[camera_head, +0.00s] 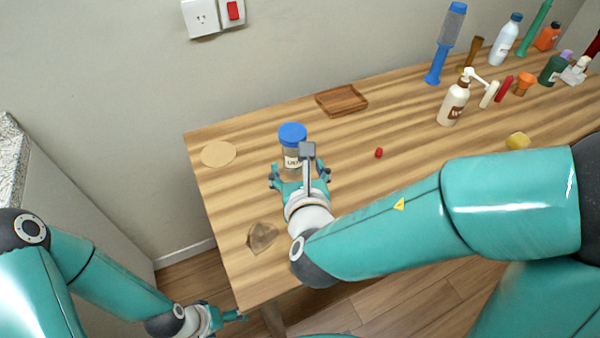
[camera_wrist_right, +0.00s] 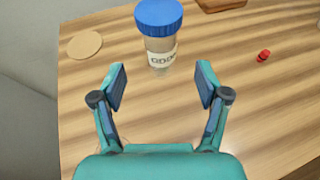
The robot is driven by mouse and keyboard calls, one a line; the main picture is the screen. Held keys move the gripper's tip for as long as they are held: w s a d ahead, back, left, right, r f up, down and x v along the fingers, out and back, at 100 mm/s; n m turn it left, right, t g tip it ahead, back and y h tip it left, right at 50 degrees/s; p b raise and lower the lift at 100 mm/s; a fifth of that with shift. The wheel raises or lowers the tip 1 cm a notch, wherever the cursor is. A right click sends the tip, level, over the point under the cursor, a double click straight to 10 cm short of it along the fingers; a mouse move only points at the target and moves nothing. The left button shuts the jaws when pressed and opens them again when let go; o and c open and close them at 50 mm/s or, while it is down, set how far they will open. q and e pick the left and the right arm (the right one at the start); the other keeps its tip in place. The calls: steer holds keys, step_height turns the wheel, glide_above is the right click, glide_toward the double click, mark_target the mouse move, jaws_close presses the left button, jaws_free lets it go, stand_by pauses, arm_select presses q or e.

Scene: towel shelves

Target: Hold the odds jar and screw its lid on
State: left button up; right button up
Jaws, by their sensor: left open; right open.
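The odds jar (camera_head: 292,157) stands upright on the wooden table, a clear jar with a white label. Its blue lid (camera_head: 292,133) sits on top of it; I cannot tell how tight it is. In the right wrist view the jar (camera_wrist_right: 161,52) and the lid (camera_wrist_right: 159,15) are ahead, beyond the fingertips. My right gripper (camera_head: 300,172) is open, close in front of the jar, with its fingers spread to either side and nothing between them; it also shows in the wrist view (camera_wrist_right: 161,85). My left gripper (camera_head: 228,318) is open and low, beside the table's front left corner, away from the jar.
A round tan mat (camera_head: 218,154) lies left of the jar, and a wooden tray (camera_head: 341,101) behind it. A small red piece (camera_head: 379,153) lies to the right. A pump bottle (camera_head: 453,103) and several other bottles and tools crowd the back right. A brownish translucent piece (camera_head: 262,237) lies near the front left.

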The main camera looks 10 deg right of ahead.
arm_select(q)
steer(key=shift+f, duration=0.65)
arm_select(e)
steer(key=shift+v, duration=0.9)
arm_select(q)
steer(key=shift+s, duration=0.1)
